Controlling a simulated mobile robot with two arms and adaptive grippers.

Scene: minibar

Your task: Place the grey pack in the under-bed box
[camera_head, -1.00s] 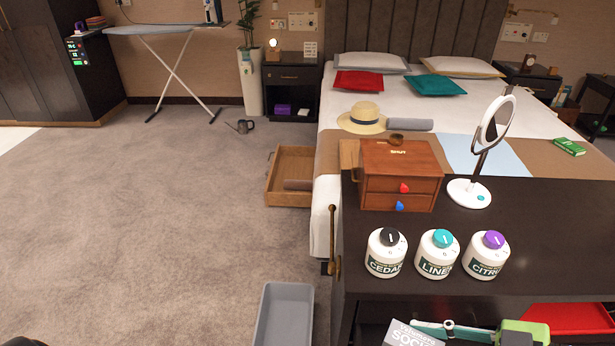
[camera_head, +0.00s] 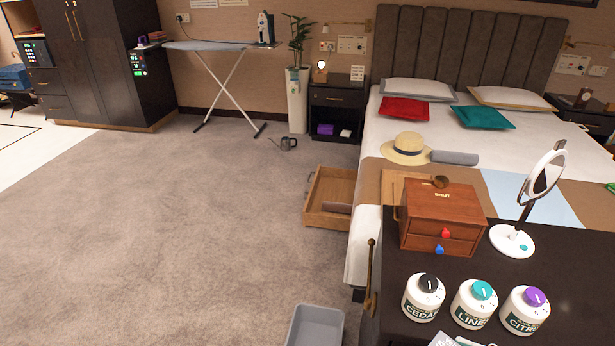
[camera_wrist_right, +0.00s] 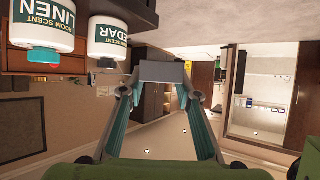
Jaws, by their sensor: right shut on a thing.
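The grey pack (camera_wrist_right: 164,72) is a small dark grey block at the fingertips of my right gripper (camera_wrist_right: 162,88) in the right wrist view. The gripper is shut on it, with a teal-lined finger on each side. The under-bed box (camera_head: 313,218) is an open wooden drawer on the carpet at the left side of the bed in the head view. A brownish rolled item (camera_head: 336,208) lies inside it, near its front right. Neither gripper shows in the head view.
A grey open bin (camera_head: 292,326) stands on the floor at the bottom. The dark counter (camera_head: 400,255) carries a wooden two-drawer chest (camera_head: 436,210), scent bottles (camera_head: 424,305) and a mirror (camera_head: 512,242). A grey roll (camera_head: 454,157) lies on the bed. The carpet (camera_head: 190,240) at left is clear.

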